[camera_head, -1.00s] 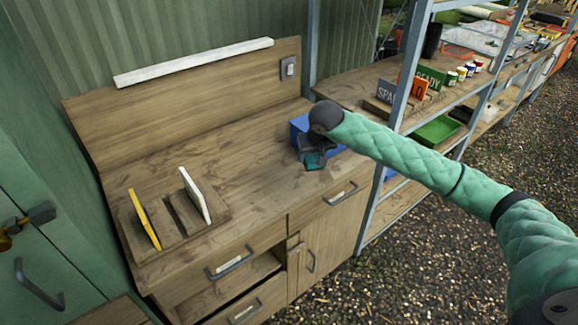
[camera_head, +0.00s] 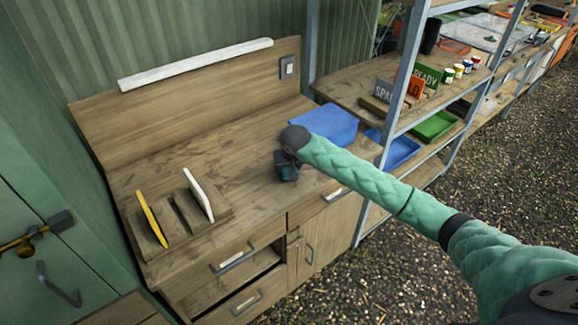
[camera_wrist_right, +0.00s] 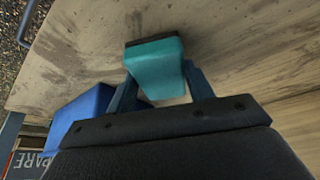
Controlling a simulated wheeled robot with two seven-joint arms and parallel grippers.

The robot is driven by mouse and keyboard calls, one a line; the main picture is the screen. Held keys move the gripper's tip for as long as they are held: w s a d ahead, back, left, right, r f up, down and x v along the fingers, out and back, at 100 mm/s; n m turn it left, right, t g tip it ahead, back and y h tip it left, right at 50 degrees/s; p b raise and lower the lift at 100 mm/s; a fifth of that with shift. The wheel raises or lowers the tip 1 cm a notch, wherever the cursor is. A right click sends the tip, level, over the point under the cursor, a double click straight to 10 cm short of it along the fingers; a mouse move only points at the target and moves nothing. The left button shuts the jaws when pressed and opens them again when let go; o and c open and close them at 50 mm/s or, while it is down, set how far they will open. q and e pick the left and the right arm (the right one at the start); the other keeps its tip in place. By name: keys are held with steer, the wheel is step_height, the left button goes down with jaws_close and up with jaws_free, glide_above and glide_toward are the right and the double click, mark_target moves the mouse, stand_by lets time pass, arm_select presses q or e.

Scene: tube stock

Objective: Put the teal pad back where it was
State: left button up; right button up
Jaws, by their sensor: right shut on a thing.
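The teal pad (camera_wrist_right: 155,68) is held between the fingers of my right gripper (camera_wrist_right: 158,92) in the right wrist view, with a dark strip along its far edge. In the head view my right gripper (camera_head: 287,170) is over the workbench top (camera_head: 245,165), left of the blue bin, and the pad is mostly hidden there. A wooden rack (camera_head: 182,217) at the bench's left holds a yellow board (camera_head: 151,219) and a white board (camera_head: 200,194), both upright and leaning, with an empty slot between them. My left gripper is not clearly seen.
A blue bin (camera_head: 325,122) stands at the bench's right end and also shows in the right wrist view (camera_wrist_right: 80,118). A shelf unit (camera_head: 403,85) with signs stands to the right. The bench between gripper and rack is clear. A drawer (camera_head: 215,288) below is partly open.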

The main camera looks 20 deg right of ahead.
steer(key=shift+f, duration=0.6)
arm_select(q)
steer(key=shift+s+a+f, duration=0.15)
steer(key=shift+s+f, duration=0.05)
steer(key=shift+s, duration=0.7)
steer(key=shift+w, duration=0.15)
arm_select(e)
steer(key=shift+f, duration=0.1)
steer(key=o, duration=0.9)
arm_select(q)
steer(key=shift+w+r, duration=0.1)
steer(key=shift+w, duration=0.15)
arm_select(e)
steer(key=shift+o, duration=0.2)
arm_select(q)
steer(key=shift+r, duration=0.15)
